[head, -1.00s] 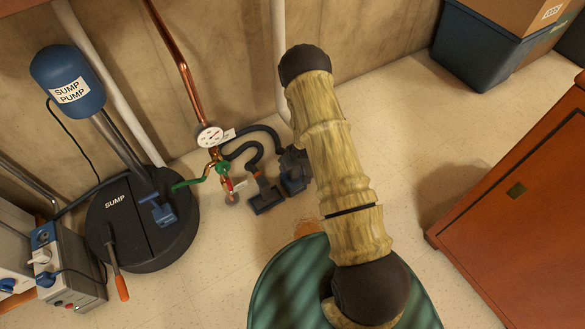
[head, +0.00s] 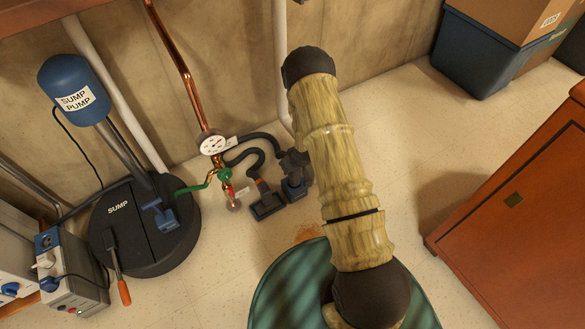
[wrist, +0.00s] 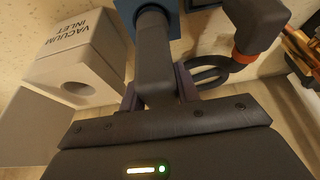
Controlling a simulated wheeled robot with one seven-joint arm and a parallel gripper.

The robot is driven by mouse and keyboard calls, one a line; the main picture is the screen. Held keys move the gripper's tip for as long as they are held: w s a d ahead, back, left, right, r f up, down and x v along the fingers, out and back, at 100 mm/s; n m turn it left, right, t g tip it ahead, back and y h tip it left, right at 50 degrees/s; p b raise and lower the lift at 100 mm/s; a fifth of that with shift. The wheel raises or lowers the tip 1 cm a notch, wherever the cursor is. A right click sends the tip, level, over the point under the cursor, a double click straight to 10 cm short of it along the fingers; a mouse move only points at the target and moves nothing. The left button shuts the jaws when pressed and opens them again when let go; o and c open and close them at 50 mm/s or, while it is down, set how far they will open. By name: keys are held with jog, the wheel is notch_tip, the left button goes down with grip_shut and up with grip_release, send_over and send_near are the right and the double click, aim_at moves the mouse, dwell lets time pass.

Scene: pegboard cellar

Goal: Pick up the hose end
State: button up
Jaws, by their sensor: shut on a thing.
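The hose end (wrist: 155,62) is a dark grey round tube in the wrist view, running up to a blue block (wrist: 148,18) at the top edge. My gripper (wrist: 157,92) is shut on it, one finger on each side of the tube. The tip inside the jaws is hidden. In the head view two dark hoses curve from the wall by the gauge. One ends in a dark floor piece with an orange collar (head: 266,200); the other runs to dark parts beside my arm. My arm covers much of that area, and my fingers cannot be made out there.
A pale box marked VACUUM INLET (wrist: 75,58) with a round hole stands left of my gripper. An orange-collared hose (wrist: 250,38) is at right. A copper pipe with gauge (head: 213,144), sump pump (head: 145,225), green drum (head: 285,285) and wooden cabinet (head: 520,210) surround open floor.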

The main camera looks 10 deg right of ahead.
notch_tip(320, 180, up, 8)
jog(key=p, duration=0.4)
jog(key=shift+f, duration=0.2)
jog(key=shift+r+p, duration=1)
jog(key=shift+r, duration=0.1)
jog(key=w+d+r+p, duration=0.1)
jog(key=w+d+p, duration=0.4)
jog(key=w+d, duration=0.3)
jog(key=d, duration=0.3)
jog(key=shift+d+r, duration=0.2)
jog(key=shift+d, duration=0.1)
dwell(1.4)
jog(key=shift+f, duration=0.15)
